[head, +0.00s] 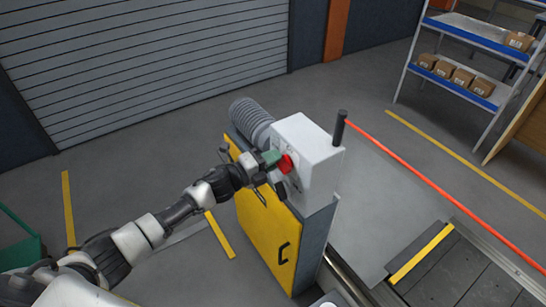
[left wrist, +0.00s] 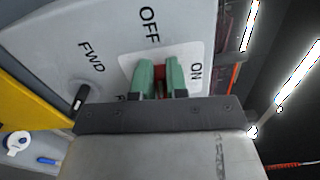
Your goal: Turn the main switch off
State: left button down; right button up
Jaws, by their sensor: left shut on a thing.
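The main switch is a red knob (head: 286,164) on the side of a light grey control box (head: 318,158), on top of a yellow-doored cabinet. My left gripper (head: 272,158), with green fingers, is shut on this knob. In the left wrist view the red knob (left wrist: 160,72) shows between the two green fingertips, on a white plate (left wrist: 191,52) marked OFF and ON. The fingers hide most of the knob, so I cannot tell which mark it points to. My right gripper is not in view.
A black selector lever (left wrist: 81,97) marked FWD sits beside the switch. The yellow cabinet door (head: 262,228) has a black handle. A grey ribbed motor (head: 251,118) stands behind the box. A red line runs right from a black post (head: 339,128). Dark conveyor slats (head: 450,272) lie at lower right.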

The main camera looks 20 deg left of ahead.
pick_arm(q)
jog(key=shift+f+n, duration=0.15)
jog(key=shift+n, duration=0.45)
jog(key=c, duration=1.1)
grip_release()
jog(key=shift+c, duration=0.2)
jog(key=b+v, duration=0.2)
jog(key=v, duration=0.9)
jog(key=shift+w, duration=0.1)
